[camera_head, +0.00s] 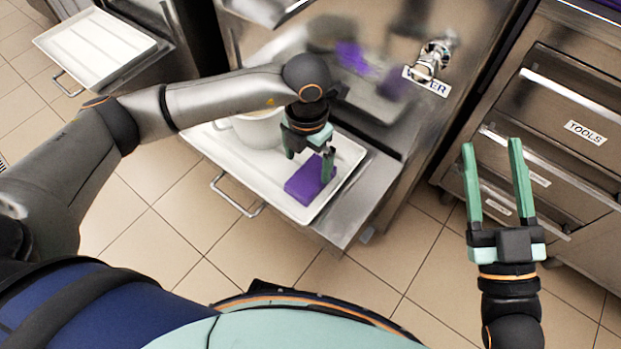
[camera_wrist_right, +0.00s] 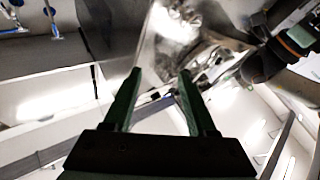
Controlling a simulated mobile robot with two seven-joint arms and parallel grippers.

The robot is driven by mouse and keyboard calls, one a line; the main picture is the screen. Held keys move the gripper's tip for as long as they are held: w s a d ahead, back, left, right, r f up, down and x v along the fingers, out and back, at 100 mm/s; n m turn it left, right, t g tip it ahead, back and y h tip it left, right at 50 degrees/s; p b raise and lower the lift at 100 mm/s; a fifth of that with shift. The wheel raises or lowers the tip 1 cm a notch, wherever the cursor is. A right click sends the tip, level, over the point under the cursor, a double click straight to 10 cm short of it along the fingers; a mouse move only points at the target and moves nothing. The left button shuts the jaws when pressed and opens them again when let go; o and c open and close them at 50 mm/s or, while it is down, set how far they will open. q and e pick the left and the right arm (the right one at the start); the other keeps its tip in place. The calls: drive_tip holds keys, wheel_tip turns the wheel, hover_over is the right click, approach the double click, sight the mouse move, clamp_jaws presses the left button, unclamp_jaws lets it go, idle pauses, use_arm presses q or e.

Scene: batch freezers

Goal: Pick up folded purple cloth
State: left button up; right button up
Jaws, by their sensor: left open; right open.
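The folded purple cloth (camera_head: 304,183) lies on the white tray (camera_head: 263,195) in front of the steel machine, near the tray's right end. My left gripper (camera_head: 311,160) is directly over the cloth with its fingers pointing down. Its fingers are open, and one finger overlaps the cloth's right side in the view; I cannot tell whether it touches. My right gripper (camera_head: 492,145) is open and empty, out to the right above the floor in front of the drawers. It also shows open and empty in the right wrist view (camera_wrist_right: 158,80).
A white pot (camera_head: 259,130) stands on the same tray, left of the cloth, partly behind my left arm. A water tap (camera_head: 432,60) sticks out of the machine front. A drawer cabinet labelled TOOLS (camera_head: 585,132) stands at right. Another white tray (camera_head: 95,48) is at upper left.

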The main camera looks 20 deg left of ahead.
sight(308, 178)
use_arm(q)
drive_tip(key=f, duration=0.2)
drive_tip(key=f+b, duration=0.1)
drive_tip(key=f, duration=0.2)
drive_tip(key=shift+s+d+f, duration=0.1)
drive_tip(key=shift+s+f, duration=0.1)
drive_tip(key=shift+f, duration=0.05)
use_arm(e)
drive_tip(key=s+r+n+t+y, duration=0.1)
drive_tip(key=s+r+n+y, duration=0.3)
drive_tip(key=r, duration=0.3)
drive_tip(key=shift+s+a+r+y, duration=0.25)
drive_tip(key=shift+a+y, duration=0.2)
drive_tip(key=shift+y, duration=0.25)
use_arm(q)
drive_tip(key=c, duration=1.1)
drive_tip(key=shift+c, duration=0.2)
use_arm(e)
drive_tip(key=shift+f, duration=0.1)
use_arm(q)
drive_tip(key=shift+r, duration=0.1)
